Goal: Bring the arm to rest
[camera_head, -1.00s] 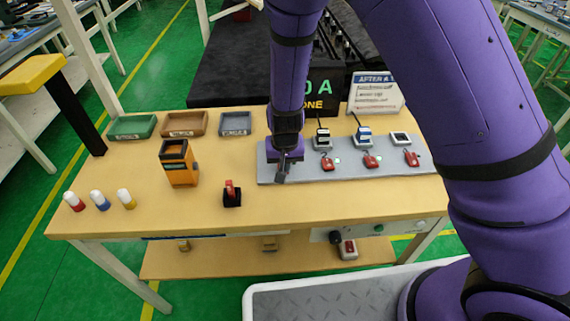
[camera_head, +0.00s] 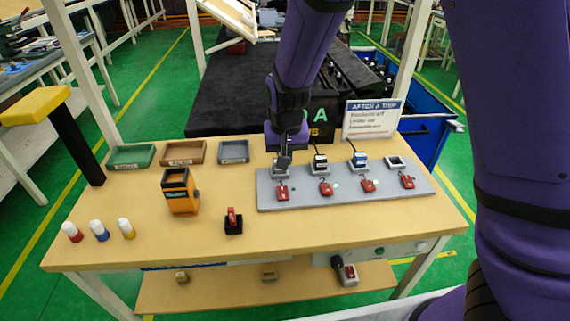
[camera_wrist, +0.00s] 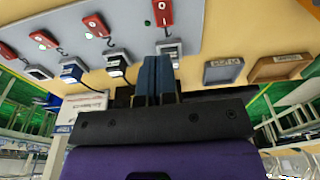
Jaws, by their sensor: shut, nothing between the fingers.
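My purple arm reaches over the wooden table from the right in the head view. My gripper (camera_head: 284,161) is shut and empty, above the back left end of the grey board (camera_head: 330,191). In the wrist view its two blue fingers (camera_wrist: 157,75) lie together, with a white-rimmed socket (camera_wrist: 170,48) just beyond their tips. I cannot tell whether they touch it. A red clip (camera_head: 282,191) lies on the board in front of the gripper; it also shows in the wrist view (camera_wrist: 162,12).
More red clips (camera_head: 326,188) lie along the board, with two dark-leaded plugs (camera_head: 320,162) behind. An orange holder (camera_head: 179,191), a black block with a red lever (camera_head: 233,221) and trays (camera_head: 184,153) stand left. A sign (camera_head: 371,119) stands behind. The table's front middle is clear.

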